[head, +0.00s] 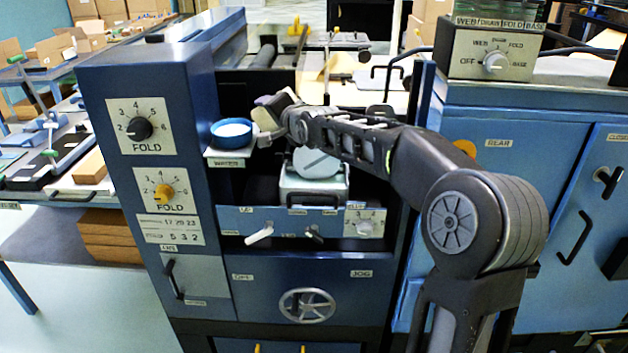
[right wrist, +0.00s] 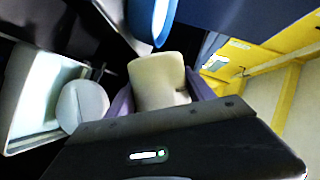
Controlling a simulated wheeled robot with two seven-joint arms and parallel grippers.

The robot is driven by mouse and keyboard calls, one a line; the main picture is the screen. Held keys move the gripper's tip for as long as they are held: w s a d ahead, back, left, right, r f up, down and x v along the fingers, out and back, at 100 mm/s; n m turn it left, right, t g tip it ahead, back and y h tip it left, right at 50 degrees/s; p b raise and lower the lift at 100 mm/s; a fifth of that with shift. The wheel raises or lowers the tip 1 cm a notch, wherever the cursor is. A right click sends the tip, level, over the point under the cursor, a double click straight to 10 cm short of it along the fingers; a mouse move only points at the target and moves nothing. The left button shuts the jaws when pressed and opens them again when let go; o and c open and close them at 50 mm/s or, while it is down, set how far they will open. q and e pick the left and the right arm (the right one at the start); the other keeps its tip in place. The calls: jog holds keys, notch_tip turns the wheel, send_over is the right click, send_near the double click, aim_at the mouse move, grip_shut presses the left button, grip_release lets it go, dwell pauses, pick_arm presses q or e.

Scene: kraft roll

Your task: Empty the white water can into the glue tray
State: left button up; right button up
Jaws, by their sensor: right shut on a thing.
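My right gripper (head: 270,113) reaches in from the right and is shut on a cream-white thing (head: 283,101), apparently the white water can. In the right wrist view this can (right wrist: 158,78) sits between the two purple fingers; its opening and contents cannot be made out. The white tray (head: 312,197), apparently the glue tray, is in the machine's bay below and right of the gripper, with a pale round part (head: 316,163) at it. It also shows at the left in the wrist view (right wrist: 38,88). My left gripper is not in view.
A blue round pot (head: 232,134), pale inside, stands on the shelf labelled WATER (head: 226,163), close left of the gripper. The blue machine column (head: 147,85) with knobs bounds the left. A panel with levers (head: 290,224) lies below the tray. A blue cabinet (head: 520,210) stands right.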

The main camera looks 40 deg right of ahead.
jog(key=shift+a+r+n, duration=0.15)
jog(key=shift+r+n, duration=0.05)
jog(key=shift+n, duration=0.2)
jog(key=n+g+h+b, duration=0.1)
jog(key=n+b, duration=0.1)
jog(key=b, duration=0.3)
jog(key=shift+h, duration=0.3)
jog(key=r+n+h, duration=0.1)
jog(key=w+a+r+n+g+b, duration=0.1)
jog(key=n, duration=0.1)
jog(key=shift+a+h, duration=0.3)
jog(key=shift+h, duration=0.1)
jog(key=shift+w+a+r+n+g+h, duration=0.1)
jog(key=shift+a+r+n+g+h, duration=0.15)
jog(key=shift+r+n+h, duration=0.25)
jog(key=shift+w+a+r+n+g+h, duration=0.15)
jog(key=shift+n+g+h, duration=0.15)
jog(key=shift+n, duration=0.3)
notch_tip(320, 180, up, 4)
jog(key=p, duration=0.3)
jog(key=shift+s, duration=0.1)
